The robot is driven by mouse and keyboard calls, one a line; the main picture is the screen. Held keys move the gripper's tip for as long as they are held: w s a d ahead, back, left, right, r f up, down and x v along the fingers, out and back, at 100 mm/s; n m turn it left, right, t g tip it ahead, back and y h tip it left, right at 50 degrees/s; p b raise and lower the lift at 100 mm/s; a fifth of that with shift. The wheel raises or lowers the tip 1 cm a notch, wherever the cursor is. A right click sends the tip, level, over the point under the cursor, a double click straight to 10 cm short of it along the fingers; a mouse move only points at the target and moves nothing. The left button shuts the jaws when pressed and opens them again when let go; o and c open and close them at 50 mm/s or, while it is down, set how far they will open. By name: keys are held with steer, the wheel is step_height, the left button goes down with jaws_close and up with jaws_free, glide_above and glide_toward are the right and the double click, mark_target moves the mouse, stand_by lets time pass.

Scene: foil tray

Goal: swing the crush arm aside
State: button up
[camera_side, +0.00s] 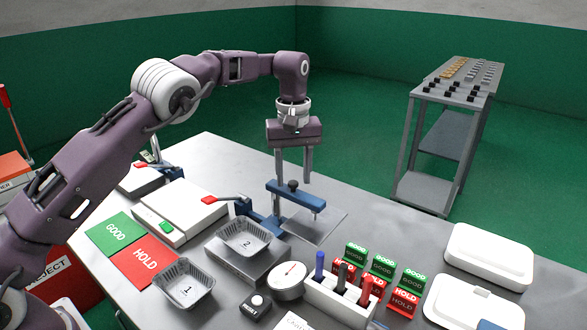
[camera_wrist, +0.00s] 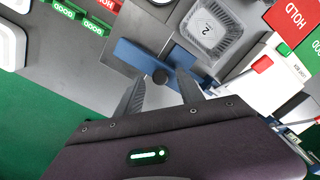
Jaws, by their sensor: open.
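The crush arm (camera_side: 310,201) is a blue bar with a black knob (camera_side: 292,185) on top, carried by a blue upright over a grey plate (camera_side: 325,230). It also shows in the wrist view (camera_wrist: 132,53), with the knob (camera_wrist: 160,76) between my fingers. My gripper (camera_side: 293,179) points straight down with its two fingers apart and nothing between them that I can see gripped. In the wrist view my gripper (camera_wrist: 161,76) straddles the bar's middle; whether a finger touches it I cannot tell.
A foil tray marked 2 (camera_side: 244,236) sits on a grey block (camera_side: 240,262) left of the crush arm. Another tray marked 1 (camera_side: 184,288) stands in front. A red-tipped lever (camera_side: 208,199) is close by on the left. A round gauge (camera_side: 287,281) and pen holder (camera_side: 338,300) stand nearer.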

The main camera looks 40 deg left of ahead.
step_height(320, 180, up, 6)
steer(key=shift+w+f, duration=0.15)
steer(key=shift+r, duration=0.45)
steer(key=shift+s+r, duration=0.2)
step_height(320, 180, up, 7)
steer(key=t, duration=0.1)
glide_above(294, 181)
steer(key=s+a, duration=0.2)
steer(key=s, duration=0.1)
steer(key=s+a+r+t+h, duration=0.1)
steer(key=s+r, duration=0.3)
steer(key=s+r+m+t, duration=0.1)
steer(key=s+r+m, duration=0.25)
steer(key=s, duration=0.75)
steer(key=s+f+m+t, duration=0.1)
steer(key=s+f+m, duration=0.1)
steer(key=s, duration=0.5)
steer(key=s+f+m, duration=0.1)
steer(key=s+f, duration=0.4)
steer(key=s, duration=0.2)
steer(key=s+d+f+m+t+y, duration=0.1)
steer(key=s+f+m, duration=0.1)
steer(key=s, duration=0.5)
steer(key=shift+s+f+m+t, duration=0.2)
steer(key=shift+f+m+t, duration=0.15)
steer(key=shift+f, duration=0.35)
